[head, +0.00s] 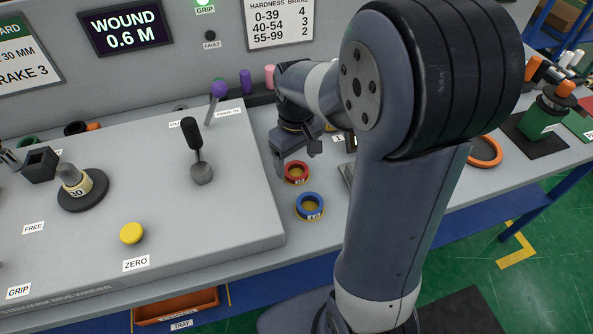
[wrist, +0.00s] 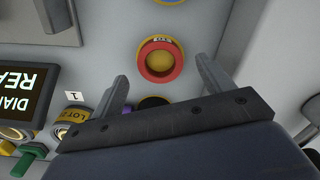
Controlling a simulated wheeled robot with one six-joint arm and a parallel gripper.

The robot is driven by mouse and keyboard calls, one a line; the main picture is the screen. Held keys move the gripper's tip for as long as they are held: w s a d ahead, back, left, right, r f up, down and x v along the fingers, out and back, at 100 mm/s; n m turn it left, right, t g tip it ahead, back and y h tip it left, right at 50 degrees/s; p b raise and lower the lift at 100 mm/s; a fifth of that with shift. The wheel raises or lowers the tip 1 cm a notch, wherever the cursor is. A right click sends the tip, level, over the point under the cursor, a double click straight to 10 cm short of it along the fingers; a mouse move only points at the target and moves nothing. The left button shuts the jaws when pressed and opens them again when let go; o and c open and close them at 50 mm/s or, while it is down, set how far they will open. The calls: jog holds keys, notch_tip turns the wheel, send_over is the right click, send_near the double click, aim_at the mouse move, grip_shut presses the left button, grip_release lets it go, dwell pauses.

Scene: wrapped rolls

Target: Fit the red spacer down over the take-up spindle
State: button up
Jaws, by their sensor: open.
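The red spacer (head: 296,166), a short red ring with a yellowish inside, lies flat on the grey bench right of the winder's raised deck. In the wrist view the red spacer (wrist: 178,72) sits between and beyond the two fingertips. My gripper (head: 295,160) points down close above it, open and empty; its spread jaws (wrist: 162,76) do not visibly touch the ring. A metal post, apparently the take-up spindle (head: 70,172), stands on a dark round base at left, with a cream collar marked 30 (head: 76,187) around it. The wrist view does not show the post.
A blue ring (head: 310,214) lies just in front of the red spacer. A black-knobbed lever (head: 197,160) and a yellow button (head: 131,233) stand on the deck between spacer and post. Purple and pink rolls (head: 246,82) stand behind. An orange ring (head: 486,151) lies at right.

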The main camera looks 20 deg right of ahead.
aim_at(296, 174)
jog(key=shift+w+f, duration=0.1)
jog(key=shift+f, duration=1.45)
jog(key=shift+c, duration=0.4)
jog(key=c, duration=1)
jog(key=shift+r, duration=0.1)
